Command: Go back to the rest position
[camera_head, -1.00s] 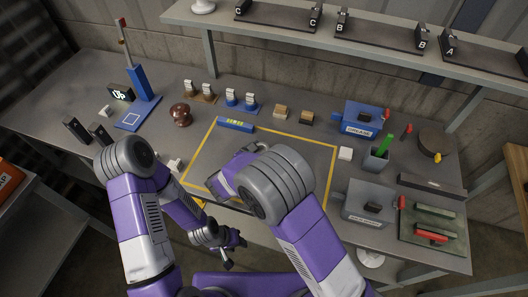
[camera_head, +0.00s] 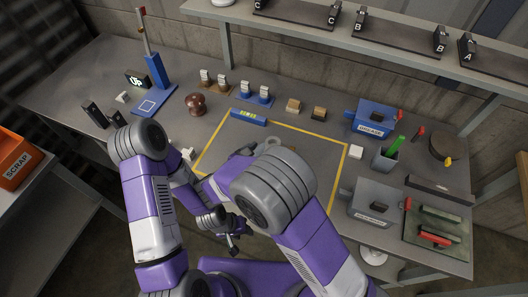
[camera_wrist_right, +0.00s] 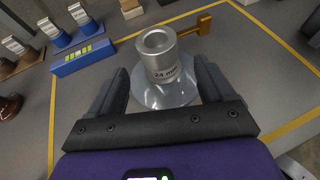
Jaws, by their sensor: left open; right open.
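In the head view my right arm hides most of that gripper. My left gripper (camera_head: 233,242) is open and looks empty, hanging low near the table's front edge.
A yellow outline (camera_head: 300,128) marks the middle of the table. A blue block (camera_head: 248,116) lies at its back edge. Grey (camera_head: 375,203) and blue (camera_head: 372,117) boxes stand right. An orange scrap bin (camera_head: 18,160) is far left. A shelf (camera_head: 350,38) overhangs the back.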

